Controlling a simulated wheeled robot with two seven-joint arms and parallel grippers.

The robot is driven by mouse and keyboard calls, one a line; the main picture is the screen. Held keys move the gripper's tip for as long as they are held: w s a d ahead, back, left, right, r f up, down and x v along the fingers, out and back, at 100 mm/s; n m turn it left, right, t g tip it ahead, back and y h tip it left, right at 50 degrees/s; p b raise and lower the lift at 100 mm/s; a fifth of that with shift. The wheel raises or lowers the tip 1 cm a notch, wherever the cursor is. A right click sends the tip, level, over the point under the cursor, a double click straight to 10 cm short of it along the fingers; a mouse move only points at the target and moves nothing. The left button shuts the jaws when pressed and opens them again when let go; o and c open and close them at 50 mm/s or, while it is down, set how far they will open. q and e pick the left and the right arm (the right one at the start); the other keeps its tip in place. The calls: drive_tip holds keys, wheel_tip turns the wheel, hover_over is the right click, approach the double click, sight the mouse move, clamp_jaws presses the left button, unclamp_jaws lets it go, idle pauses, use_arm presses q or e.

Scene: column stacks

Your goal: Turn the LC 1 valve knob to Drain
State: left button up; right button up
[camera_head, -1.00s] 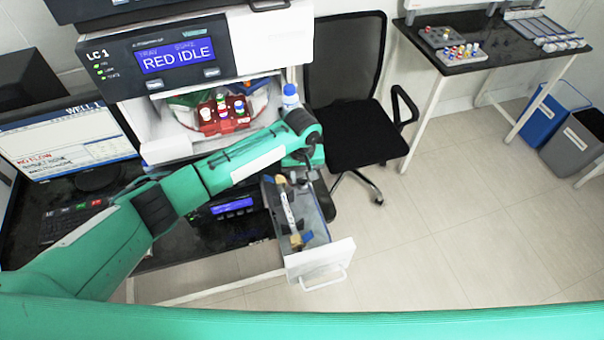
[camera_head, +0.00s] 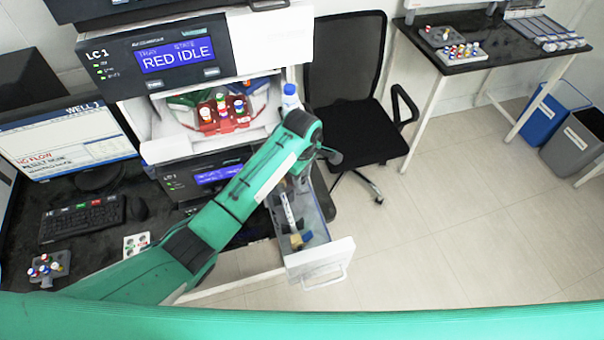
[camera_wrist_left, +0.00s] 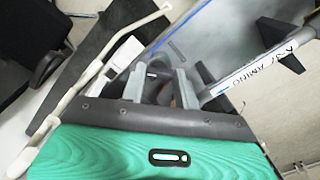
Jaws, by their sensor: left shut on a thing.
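The LC 1 instrument stack (camera_head: 180,52) is at the upper left in the head view, its blue display reading RED IDLE. A lower LC 1 module (camera_head: 205,178) is partly covered by my left arm. I cannot make out the valve knob or its Drain mark in the head view. My left gripper (camera_wrist_left: 160,87) is shut on a small dark thing between its fingers in the wrist view; I cannot tell clearly what it is. In the head view its fingertips are hidden behind my wrist, at the right side of the stack. My right gripper is not in view.
An open drawer (camera_head: 325,262) holds a labelled column (camera_wrist_left: 247,72), close beside my left gripper. A blue-and-white bottle (camera_head: 290,97) and a red vial rack (camera_head: 222,122) sit in the stack. A black chair (camera_head: 350,110) stands behind.

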use_arm(q)
drive_tip(key=shift+n, duration=0.6)
drive_tip(key=o, duration=1)
